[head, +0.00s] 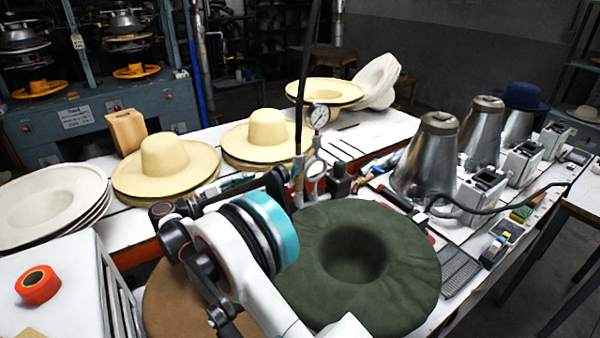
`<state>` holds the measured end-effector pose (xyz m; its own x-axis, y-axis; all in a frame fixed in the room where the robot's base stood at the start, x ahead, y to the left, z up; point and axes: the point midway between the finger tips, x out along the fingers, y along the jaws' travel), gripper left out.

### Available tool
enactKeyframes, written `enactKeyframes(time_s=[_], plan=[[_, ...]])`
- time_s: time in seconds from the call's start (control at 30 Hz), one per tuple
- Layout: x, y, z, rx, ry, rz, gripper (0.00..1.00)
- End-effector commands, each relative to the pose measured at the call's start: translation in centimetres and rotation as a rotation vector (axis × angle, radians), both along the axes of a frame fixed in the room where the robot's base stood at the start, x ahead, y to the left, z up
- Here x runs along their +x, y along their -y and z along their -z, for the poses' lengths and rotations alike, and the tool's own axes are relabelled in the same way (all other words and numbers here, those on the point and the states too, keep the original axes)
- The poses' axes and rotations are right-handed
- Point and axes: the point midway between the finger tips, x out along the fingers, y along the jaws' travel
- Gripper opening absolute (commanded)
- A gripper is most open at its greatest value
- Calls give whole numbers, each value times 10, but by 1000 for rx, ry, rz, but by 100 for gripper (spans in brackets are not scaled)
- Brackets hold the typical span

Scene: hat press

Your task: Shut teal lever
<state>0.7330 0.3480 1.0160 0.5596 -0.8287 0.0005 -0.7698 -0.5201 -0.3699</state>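A small teal-green strip, possibly the teal lever (237,181), shows on the white table left of the pressure gauge (319,117) and its grey valve fitting. It is partly covered by my arm's black parts, so I cannot tell whether it is open or shut. My gripper (281,179) has dark parts reaching toward the fitting's left side. Its fingertips overlap the dark fitting, so I cannot tell contact or opening. The wide teal band in the foreground is on my own arm.
A dark green felt hat (357,262) lies close to my arm, with a brown brim at lower left. Cream hats (165,165) stand behind. Metal cones (428,160) and a black hose are at right. An orange tape roll (37,284) sits lower left.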

Motion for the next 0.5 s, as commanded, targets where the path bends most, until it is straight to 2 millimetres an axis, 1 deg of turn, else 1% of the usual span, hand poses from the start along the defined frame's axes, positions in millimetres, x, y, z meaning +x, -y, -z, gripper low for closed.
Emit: enactKeyframes(time_s=[0.07,0.17,0.27,0.5], plan=[[0,0,0,8,12,0,35],[4,6,1,11,16,1,35],[12,18,1,10,15,2,35],[38,57,2,10,14,3,35]])
